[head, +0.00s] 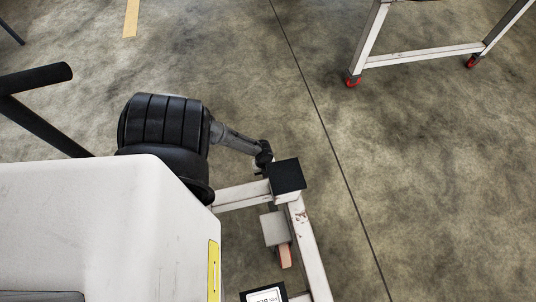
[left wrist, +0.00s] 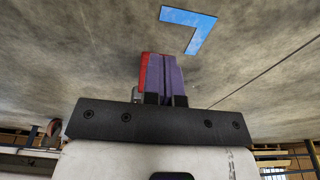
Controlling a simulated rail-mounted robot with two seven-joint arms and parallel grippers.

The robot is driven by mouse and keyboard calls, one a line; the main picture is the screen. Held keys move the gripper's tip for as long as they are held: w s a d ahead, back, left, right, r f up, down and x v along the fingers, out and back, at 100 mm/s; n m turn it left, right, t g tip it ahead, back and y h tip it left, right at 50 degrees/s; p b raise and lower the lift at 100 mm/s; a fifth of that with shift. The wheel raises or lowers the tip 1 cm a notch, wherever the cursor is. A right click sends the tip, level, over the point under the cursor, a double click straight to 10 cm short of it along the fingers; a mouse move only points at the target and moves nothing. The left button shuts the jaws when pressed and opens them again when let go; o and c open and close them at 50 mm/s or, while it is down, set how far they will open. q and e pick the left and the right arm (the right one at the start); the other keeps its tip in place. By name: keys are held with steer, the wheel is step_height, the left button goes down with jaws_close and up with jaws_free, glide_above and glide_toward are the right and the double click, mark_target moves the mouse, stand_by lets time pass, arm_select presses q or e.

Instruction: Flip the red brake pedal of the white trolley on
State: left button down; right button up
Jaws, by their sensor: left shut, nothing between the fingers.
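The white trolley frame (head: 312,250) stands low at the bottom centre of the head view, with a black-capped corner post (head: 286,176). A small salmon-red tab (head: 284,256) beside a pale plate shows under the frame; it may be the brake pedal, but I cannot be sure. My left arm reaches to just behind the corner post, and its fingers are not clear there. In the left wrist view, my left gripper (left wrist: 165,60) is shut and empty. A narrow red strip (left wrist: 144,72) shows along its left side; I cannot tell whether they touch. My right gripper is not in view.
Another white frame (head: 425,54) with red casters (head: 354,81) stands at the upper right. Open concrete floor lies between it and the near frame. A yellow floor strip (head: 131,18) is at the upper left. The left wrist view shows a blue L-shaped mark (left wrist: 189,28).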

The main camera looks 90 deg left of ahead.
arm_select(q)
steer(key=s+a+r+p, duration=0.1)
steer(key=a+r, duration=0.3)
steer(key=r, duration=0.1)
steer(key=shift+a, duration=0.4)
